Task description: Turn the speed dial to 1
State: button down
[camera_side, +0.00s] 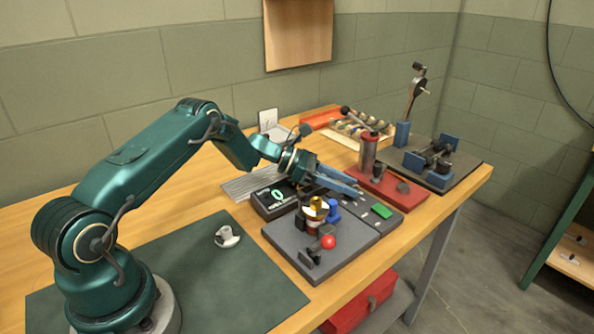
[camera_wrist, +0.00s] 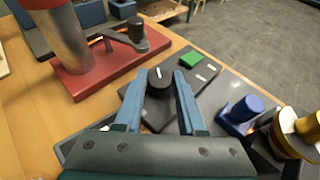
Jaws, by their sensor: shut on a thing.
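The speed dial (camera_wrist: 160,82) is a black knob with a white pointer mark on top, seen in the wrist view on a dark grey panel (camera_wrist: 222,92). Its pointer aims up and slightly left in that view. My gripper (camera_wrist: 160,76) has its two blue fingers on either side of the knob, shut on it. In the side view, my gripper (camera_side: 357,191) reaches down to the panel, and its fingers hide the dial. A black display box (camera_side: 278,198) beside the panel shows a green digit that looks like 0.
A green button (camera_wrist: 191,60) sits beyond the dial. A blue knob (camera_wrist: 241,110) and a yellow-topped part (camera_wrist: 290,125) stand close on the right. A red base (camera_wrist: 112,72) with a metal cylinder (camera_wrist: 58,38) is at the left. A red-ball lever (camera_side: 328,242) is at the front.

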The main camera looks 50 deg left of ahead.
jog(key=shift+w+r+m+g+h, duration=0.25)
jog(key=shift+m+g+h, duration=0.2)
jog(key=shift+m, duration=0.25)
jog(key=shift+s+a+f+m+g, duration=0.1)
jog(key=shift+s+m+g, duration=0.05)
jog(key=shift+m+g, duration=0.2)
jog(key=c, duration=0.5)
grip_release()
jog(key=shift+f, duration=0.1)
jog(key=shift+v, duration=2.6)
